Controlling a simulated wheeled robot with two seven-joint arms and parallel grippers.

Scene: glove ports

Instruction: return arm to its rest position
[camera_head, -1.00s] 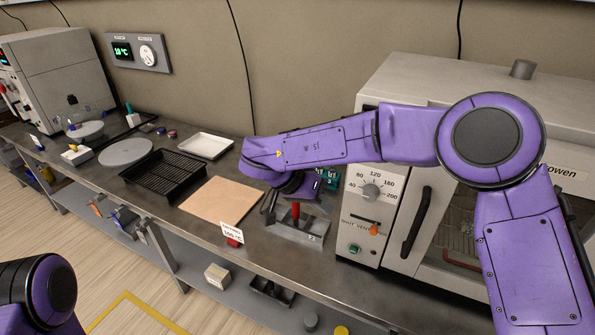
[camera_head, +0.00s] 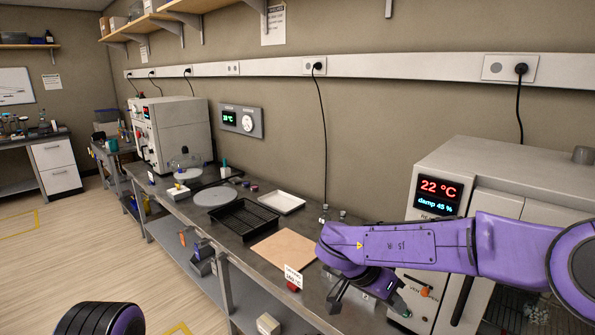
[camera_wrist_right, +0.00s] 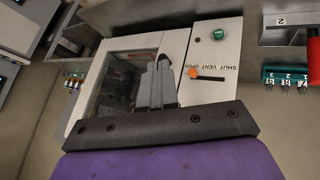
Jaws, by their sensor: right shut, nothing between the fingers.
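My right arm (camera_head: 400,246) is purple and reaches in from the right, across the front of the oven. Its gripper (camera_head: 334,302) points down over the bench, just right of the tan board. In the right wrist view the two grey fingers (camera_wrist_right: 162,66) lie together with nothing between them. Beyond them are the oven's glass door (camera_wrist_right: 117,84) and its orange vent knob (camera_wrist_right: 193,73). A purple and black part of my left arm (camera_head: 103,318) shows at the bottom left. My left gripper is out of view.
The oven (camera_head: 440,172) reads 22 °C and stands close behind my right arm. The tan board (camera_head: 283,248), black rack tray (camera_head: 243,218), white tray (camera_head: 281,202) and grey disc (camera_head: 215,196) lie along the bench. A red-handled item (camera_wrist_right: 314,48) shows in the right wrist view.

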